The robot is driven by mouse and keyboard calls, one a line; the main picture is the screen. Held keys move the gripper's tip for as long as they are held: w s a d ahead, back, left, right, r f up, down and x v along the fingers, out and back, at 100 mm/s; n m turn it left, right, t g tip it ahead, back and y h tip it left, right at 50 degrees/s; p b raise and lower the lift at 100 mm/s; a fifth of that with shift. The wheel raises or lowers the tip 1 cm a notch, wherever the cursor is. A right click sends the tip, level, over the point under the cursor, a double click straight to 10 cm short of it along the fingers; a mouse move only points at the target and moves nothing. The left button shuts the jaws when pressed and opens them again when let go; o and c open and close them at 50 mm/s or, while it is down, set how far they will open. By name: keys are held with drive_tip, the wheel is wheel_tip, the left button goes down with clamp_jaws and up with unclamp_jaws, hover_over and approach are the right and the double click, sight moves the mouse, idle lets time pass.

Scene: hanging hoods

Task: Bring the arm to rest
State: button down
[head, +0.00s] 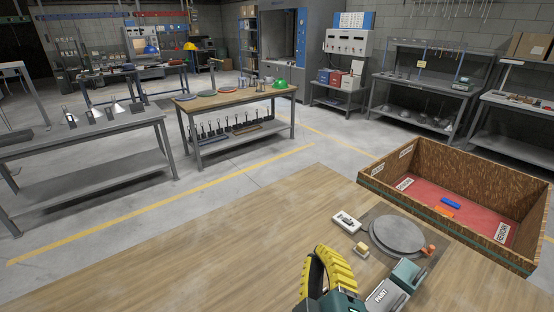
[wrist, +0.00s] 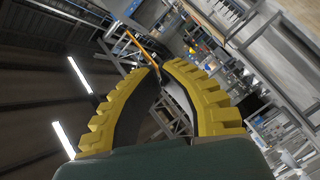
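My gripper (head: 322,250) has yellow ribbed fingers with dark inner faces. It is raised above the near part of the wooden tabletop (head: 225,245) at the lower middle of the head view. In the wrist view my gripper (wrist: 158,72) has its two fingers curved toward each other, with the tips together or almost so. I see nothing held between them. The wrist view looks out across the room at a strong tilt, with ceiling lights at left. Most of my arm is out of the head view.
A wooden crate (head: 440,172) stands at right. The tabletop left of my gripper is clear.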

drive_tip(key=s+r+m+t, duration=0.5)
drive_tip(key=s+r+m, duration=0.35)
drive_tip(key=r, duration=0.45)
wheel_tip(320, 180, up, 29)
drive_tip(key=w+m+p, duration=0.1)
drive_tip(key=m+p, duration=0.2)
drive_tip(key=p, duration=2.6)
drive_tip(key=shift+r, duration=0.2)
